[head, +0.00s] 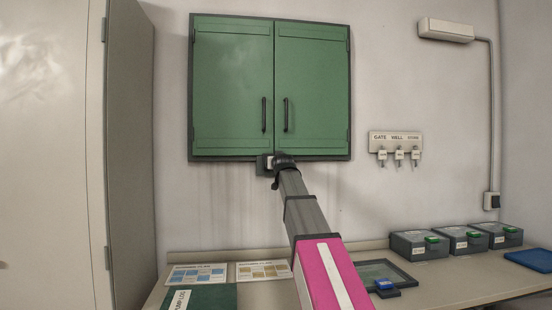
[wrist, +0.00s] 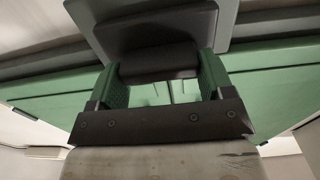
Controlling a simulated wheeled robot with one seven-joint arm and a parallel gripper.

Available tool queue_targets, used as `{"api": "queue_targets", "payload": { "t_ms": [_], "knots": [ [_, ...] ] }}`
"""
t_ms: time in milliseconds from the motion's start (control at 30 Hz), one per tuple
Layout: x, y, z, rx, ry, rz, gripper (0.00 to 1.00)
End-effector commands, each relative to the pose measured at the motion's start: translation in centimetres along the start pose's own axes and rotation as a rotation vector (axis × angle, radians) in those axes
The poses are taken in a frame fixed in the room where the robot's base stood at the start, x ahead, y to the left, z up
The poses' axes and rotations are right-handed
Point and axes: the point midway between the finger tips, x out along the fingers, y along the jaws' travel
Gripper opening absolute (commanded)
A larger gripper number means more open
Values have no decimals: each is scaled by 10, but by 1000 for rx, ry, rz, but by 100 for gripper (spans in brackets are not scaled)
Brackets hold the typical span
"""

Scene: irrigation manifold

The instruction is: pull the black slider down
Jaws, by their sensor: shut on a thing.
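The black slider (wrist: 158,62) shows in the wrist view as a dark block between my gripper's two green-padded fingers. My gripper (wrist: 162,72) is shut on it, with a finger on each side. A grey plate (wrist: 160,32) lies just beyond the block. In the head view my gripper (head: 272,166) is at the bottom edge of the green cabinet (head: 230,90), near its middle. A small dark mount (head: 262,165) shows beside it there. My wrist hides most of the slider in the head view.
Both cabinet doors are shut, with black handles (head: 264,115). A key rack (head: 395,142) hangs to the right. The bench below carries grey boxes (head: 408,243), a dark tray (head: 402,272) and printed cards (head: 197,274). A tall grey locker (head: 130,150) stands left.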

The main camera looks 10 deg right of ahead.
Motion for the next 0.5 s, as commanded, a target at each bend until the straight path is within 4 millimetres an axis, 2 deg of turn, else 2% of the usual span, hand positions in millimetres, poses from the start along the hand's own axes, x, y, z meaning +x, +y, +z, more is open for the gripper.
{"api": "queue_targets", "payload": {
  "t_ms": [33, 133, 433, 467, 500],
  "knots": [
    [-1, 0, 10, 0, -2, 0, 32],
    [-1, 0, 20, 0, -1, 0, 32],
    [-1, 0, 23, 0, -5, 0, 32],
    [-1, 0, 24, 0, -6, 0, 84],
    [-1, 0, 24, 0, -7, 0, 97]
  ]
}}
